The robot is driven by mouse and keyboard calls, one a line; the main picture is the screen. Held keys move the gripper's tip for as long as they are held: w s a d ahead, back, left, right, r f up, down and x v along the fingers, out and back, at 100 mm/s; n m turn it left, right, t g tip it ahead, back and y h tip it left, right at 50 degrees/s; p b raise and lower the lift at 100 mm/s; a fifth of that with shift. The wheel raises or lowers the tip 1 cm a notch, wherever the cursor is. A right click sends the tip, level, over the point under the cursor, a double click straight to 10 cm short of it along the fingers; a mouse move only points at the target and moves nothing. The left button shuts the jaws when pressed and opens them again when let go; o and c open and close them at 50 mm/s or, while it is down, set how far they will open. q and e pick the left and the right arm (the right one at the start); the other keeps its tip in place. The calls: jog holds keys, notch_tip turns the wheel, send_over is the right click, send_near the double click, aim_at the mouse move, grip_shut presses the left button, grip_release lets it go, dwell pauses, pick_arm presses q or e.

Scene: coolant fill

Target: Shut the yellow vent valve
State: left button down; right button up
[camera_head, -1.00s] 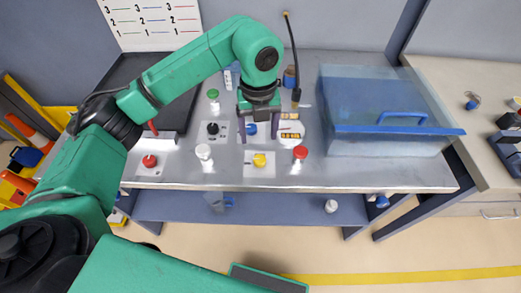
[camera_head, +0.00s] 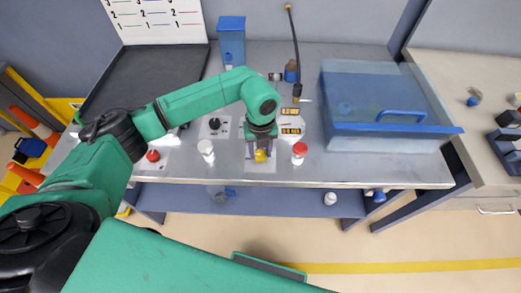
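The yellow vent valve (camera_head: 260,156) is a small yellow knob on a light plate (camera_head: 262,168) near the bench's front edge. My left gripper (camera_head: 261,151) points down over it, with one dark finger on each side of the knob. The knob is partly hidden by the gripper. I cannot tell whether the fingers touch it, nor which way its handle points. My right gripper is not in view.
A white-capped post (camera_head: 206,148) stands left of the gripper and a red-capped one (camera_head: 299,150) right. A black knob (camera_head: 215,124) and a red knob (camera_head: 153,155) lie farther left. A blue clear bin (camera_head: 385,100) fills the bench's right side.

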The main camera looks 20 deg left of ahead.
pick_arm(q)
jog(key=shift+w+f+m+b, duration=0.1)
jog(key=shift+f+m+b, duration=0.05)
jog(key=shift+m+b, duration=1.5)
jog(key=m+b, duration=0.8)
jog(key=m, duration=0.2)
jog(key=shift+b, duration=0.3)
jog(key=shift+d+m+b, duration=0.1)
jog(key=shift+m+b, duration=0.65)
jog(key=shift+m, duration=0.3)
jog(key=shift+r+m+b, duration=0.25)
jog(key=shift+m+b, duration=0.2)
jog(key=shift+m, duration=0.45)
jog(key=shift+r, duration=0.1)
jog(key=shift+c, duration=1.9)
grip_release()
